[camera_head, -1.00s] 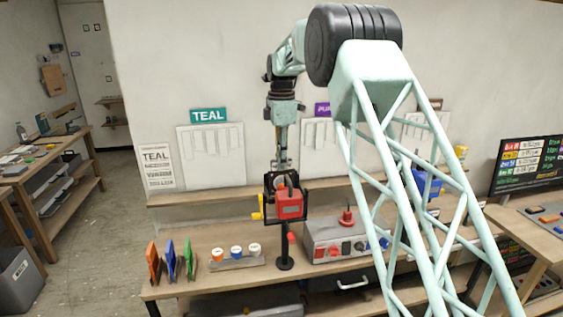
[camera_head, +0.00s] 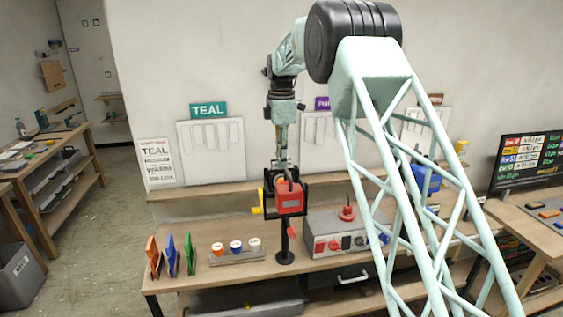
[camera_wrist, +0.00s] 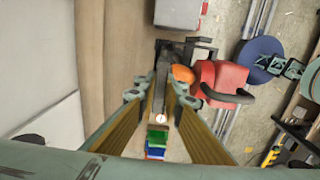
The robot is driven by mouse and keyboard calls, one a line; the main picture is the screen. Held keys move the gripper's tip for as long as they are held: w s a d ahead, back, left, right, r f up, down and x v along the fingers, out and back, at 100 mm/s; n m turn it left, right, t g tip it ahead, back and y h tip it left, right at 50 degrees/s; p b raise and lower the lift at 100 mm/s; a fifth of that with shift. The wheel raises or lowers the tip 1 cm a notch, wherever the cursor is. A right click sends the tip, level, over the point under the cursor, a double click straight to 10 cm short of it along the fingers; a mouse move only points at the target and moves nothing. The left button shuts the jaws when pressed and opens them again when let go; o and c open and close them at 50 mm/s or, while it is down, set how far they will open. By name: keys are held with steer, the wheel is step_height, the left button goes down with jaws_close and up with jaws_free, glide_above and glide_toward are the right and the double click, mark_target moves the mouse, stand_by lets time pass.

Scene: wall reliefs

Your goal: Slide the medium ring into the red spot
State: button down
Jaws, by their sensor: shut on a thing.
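I cannot pick out a medium ring or a red spot for certain. My gripper (camera_head: 287,185) hangs down at a red box-like device (camera_head: 290,200), above a black stand (camera_head: 285,240). In the wrist view my two yellow-lined fingers (camera_wrist: 158,95) flank a thin grey piece. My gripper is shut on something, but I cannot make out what. The red device (camera_wrist: 222,84), with a black curved handle, lies just right of my fingers there. An orange rounded part (camera_wrist: 183,73) sits beside it. My arm and gripper hide part of the device.
A grey control box (camera_head: 340,235) stands to the right of the stand. Three small cups (camera_head: 236,247) on a tray and upright orange, blue and green panels (camera_head: 171,256) stand to the left. Pale relief panels (camera_head: 211,150) hang on the wall. Bare wood shows at the table's front.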

steer(key=c, duration=2.7)
jaws_free()
steer(key=shift+r, duration=0.1)
step_height(320, 180, up, 12)
steer(key=shift+f, duration=0.1)
